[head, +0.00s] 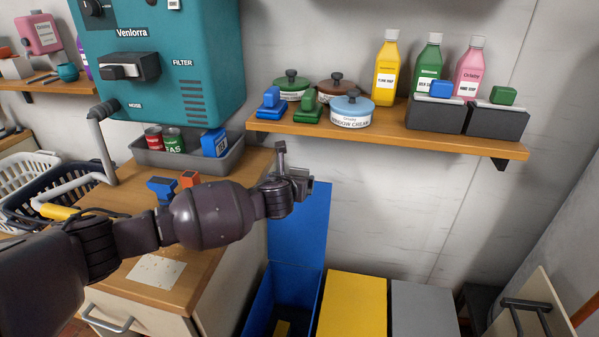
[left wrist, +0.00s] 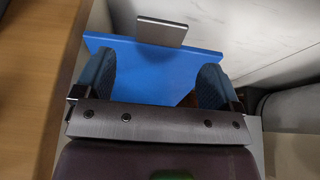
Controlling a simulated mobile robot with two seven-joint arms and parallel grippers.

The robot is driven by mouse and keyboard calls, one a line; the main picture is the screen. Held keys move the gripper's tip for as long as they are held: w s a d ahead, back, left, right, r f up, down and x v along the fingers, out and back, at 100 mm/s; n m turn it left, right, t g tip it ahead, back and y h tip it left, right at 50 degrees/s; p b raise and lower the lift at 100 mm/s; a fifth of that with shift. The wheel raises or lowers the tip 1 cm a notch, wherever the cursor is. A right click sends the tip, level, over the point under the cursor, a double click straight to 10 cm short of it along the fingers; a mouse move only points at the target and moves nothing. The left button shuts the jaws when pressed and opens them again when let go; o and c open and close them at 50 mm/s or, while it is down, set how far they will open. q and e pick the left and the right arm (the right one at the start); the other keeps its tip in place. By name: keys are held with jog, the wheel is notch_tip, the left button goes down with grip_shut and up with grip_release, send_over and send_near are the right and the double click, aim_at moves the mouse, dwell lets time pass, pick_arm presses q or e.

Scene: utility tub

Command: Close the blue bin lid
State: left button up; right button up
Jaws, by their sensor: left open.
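The blue bin lid (head: 312,228) stands raised, nearly upright, behind the open blue bin (head: 262,306). The bin's inside shows, with a small yellowish thing at the bottom. My left gripper (head: 288,180) is at the lid's top edge, partly hiding it. In the left wrist view the blue lid (left wrist: 150,72) shows between and beyond the two spread fingers of my left gripper (left wrist: 157,85). A flat grey tab (left wrist: 161,32) shows at the lid's far edge. I cannot tell whether the fingers touch the lid. My right gripper is in neither view.
A yellow bin (head: 352,305) and a grey bin (head: 424,308) stand right of the blue one. A wooden counter (head: 225,208) is at the left. A wall shelf (head: 400,132) with bottles and pots hangs above. An open drawer (head: 530,305) is at the lower right.

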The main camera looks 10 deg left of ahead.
aim_at(299, 170)
pick_arm(q)
jog(key=x, duration=0.2)
jog(key=r+b+x, duration=0.1)
jog(key=x, duration=0.2)
jog(key=shift+w, duration=0.35)
jog(key=shift+w+f+b, duration=0.1)
jog(key=shift+w+b, duration=0.3)
jog(key=shift+w, duration=0.45)
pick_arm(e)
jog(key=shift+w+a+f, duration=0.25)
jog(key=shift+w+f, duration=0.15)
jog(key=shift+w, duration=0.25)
pick_arm(q)
jog(key=c, duration=1.3)
jog(key=shift+s, duration=0.15)
